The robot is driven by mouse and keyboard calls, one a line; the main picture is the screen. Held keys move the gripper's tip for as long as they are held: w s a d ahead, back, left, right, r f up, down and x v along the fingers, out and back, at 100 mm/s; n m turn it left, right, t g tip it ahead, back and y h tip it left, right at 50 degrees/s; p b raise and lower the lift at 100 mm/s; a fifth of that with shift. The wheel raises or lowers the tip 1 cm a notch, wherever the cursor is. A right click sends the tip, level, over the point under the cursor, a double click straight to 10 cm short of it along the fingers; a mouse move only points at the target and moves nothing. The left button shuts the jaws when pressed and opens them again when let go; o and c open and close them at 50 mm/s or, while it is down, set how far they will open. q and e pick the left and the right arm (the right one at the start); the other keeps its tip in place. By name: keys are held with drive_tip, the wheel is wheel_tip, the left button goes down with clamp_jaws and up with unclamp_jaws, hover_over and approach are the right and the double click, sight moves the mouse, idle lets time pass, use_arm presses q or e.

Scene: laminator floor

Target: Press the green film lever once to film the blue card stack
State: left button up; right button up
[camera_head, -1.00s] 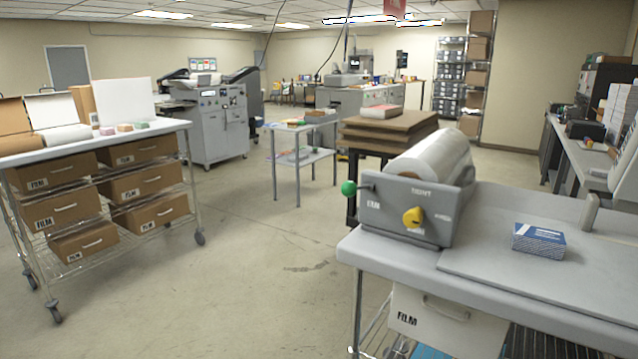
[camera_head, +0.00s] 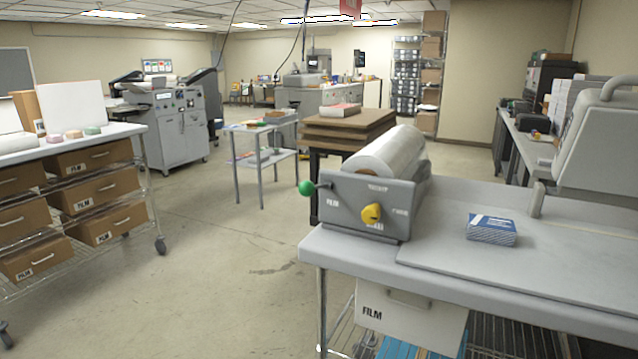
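The green film lever (camera_head: 307,188) is a green ball knob on a short dark arm at the left side of the grey laminator unit (camera_head: 345,214). A yellow knob (camera_head: 371,213) sits on the front panel of the same unit. A roll of clear film (camera_head: 388,153) lies on top of it. The blue card stack (camera_head: 491,230) lies flat on the grey table, to the right of the unit and apart from it. Neither of my grippers is in view.
The grey table (camera_head: 345,258) has a raised flat board (camera_head: 450,256) under the card stack. A hinged grey machine part (camera_head: 606,140) stands at the right. A wire cart (camera_head: 118,130) with film boxes stands at left. The floor between is clear.

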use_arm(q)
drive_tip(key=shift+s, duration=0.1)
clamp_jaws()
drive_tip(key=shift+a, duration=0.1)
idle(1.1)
